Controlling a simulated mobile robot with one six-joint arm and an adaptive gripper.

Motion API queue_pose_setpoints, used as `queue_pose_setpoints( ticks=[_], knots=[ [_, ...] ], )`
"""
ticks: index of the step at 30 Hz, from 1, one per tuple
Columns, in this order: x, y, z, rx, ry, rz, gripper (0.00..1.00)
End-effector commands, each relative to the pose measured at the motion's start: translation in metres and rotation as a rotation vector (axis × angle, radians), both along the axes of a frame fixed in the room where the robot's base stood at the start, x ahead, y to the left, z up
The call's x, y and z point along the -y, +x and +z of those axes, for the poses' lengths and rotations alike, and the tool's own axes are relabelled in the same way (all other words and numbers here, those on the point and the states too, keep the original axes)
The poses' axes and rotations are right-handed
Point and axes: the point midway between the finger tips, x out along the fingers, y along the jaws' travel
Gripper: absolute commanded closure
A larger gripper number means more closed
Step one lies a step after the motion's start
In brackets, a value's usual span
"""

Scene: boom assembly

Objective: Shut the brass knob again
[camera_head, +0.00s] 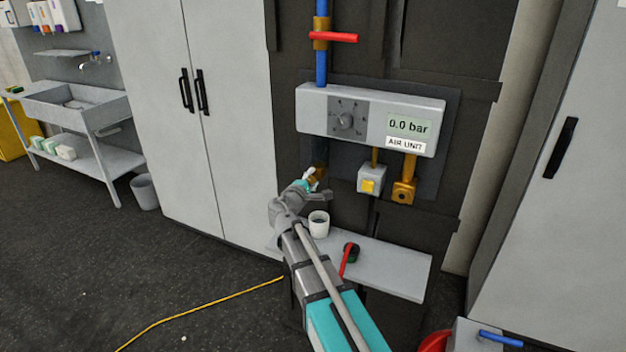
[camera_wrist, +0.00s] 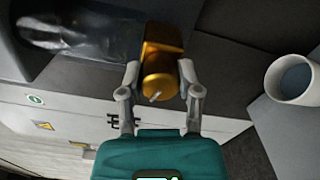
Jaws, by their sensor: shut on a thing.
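The brass knob (camera_wrist: 159,84) is a short round piece below a brass block, with a pale mark on its face, in the wrist view. My gripper (camera_wrist: 159,80) is shut on it, one finger on each side. In the head view my gripper (camera_head: 312,186) reaches the left underside of the air unit (camera_head: 312,112), and the brass knob (camera_head: 320,172) is mostly hidden behind it. The air unit's display reads 0.0 bar.
A white cup (camera_head: 318,224) stands on the shelf (camera_head: 395,268) just below my gripper, with a red and dark item (camera_head: 350,254) beside it. A blue pipe with a red lever (camera_head: 333,38) runs above.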

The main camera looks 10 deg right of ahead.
Motion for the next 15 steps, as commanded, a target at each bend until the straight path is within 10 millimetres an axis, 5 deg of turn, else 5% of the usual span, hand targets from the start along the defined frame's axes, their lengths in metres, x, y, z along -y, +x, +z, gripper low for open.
queue_pose_setpoints(
  ticks=[15],
  knots=[
    [0.0010,-0.0014,-0.0001,-0.290,-0.393,-0.005,1.00]
  ],
)
